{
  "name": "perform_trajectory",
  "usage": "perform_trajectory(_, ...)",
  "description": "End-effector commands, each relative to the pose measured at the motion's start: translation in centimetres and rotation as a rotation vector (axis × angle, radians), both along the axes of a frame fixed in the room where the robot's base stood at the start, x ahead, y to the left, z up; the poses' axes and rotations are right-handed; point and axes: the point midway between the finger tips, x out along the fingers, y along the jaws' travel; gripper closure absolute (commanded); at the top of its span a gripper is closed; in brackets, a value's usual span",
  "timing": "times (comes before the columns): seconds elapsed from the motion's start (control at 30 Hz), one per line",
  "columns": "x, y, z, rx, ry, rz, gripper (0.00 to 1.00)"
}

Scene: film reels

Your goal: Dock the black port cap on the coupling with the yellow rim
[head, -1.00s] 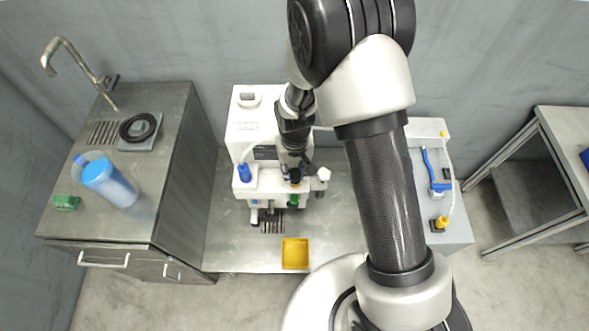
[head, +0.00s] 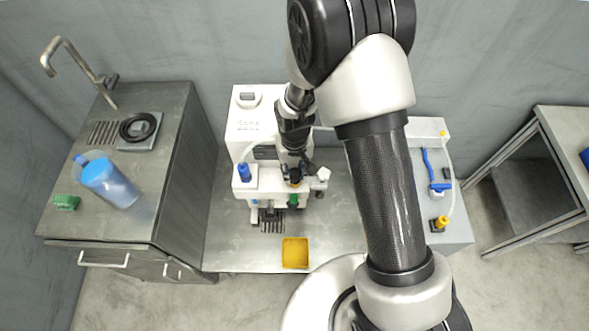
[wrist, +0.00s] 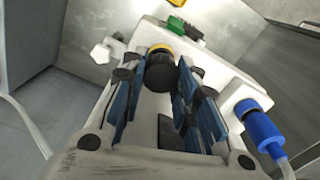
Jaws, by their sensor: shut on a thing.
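The black port cap (wrist: 160,74) is between the blue-padded fingers of my gripper (wrist: 158,82) in the wrist view. My gripper is shut on it. The coupling's yellow rim (wrist: 161,48) shows right at the far side of the cap, on the front of the white machine (head: 262,125). The cap lies against or very near the rim; I cannot tell whether it is fully seated. In the head view the black cap (head: 295,180) is at my gripper (head: 297,172), with a little yellow below it. My gripper partly hides the coupling.
A blue-capped fitting (head: 244,172) is left of the coupling, a white fitting (head: 322,175) right, and a green one (head: 293,201) below. A yellow tray (head: 295,266) lies on the steel bench in front. A blue container (head: 108,183) stands on the left counter.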

Motion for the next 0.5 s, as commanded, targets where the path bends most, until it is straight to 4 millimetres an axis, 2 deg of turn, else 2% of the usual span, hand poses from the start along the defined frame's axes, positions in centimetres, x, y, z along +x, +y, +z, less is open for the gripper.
perform_trajectory(0.5,0.0,0.0,1.5,0.000,0.001,0.000,0.87)
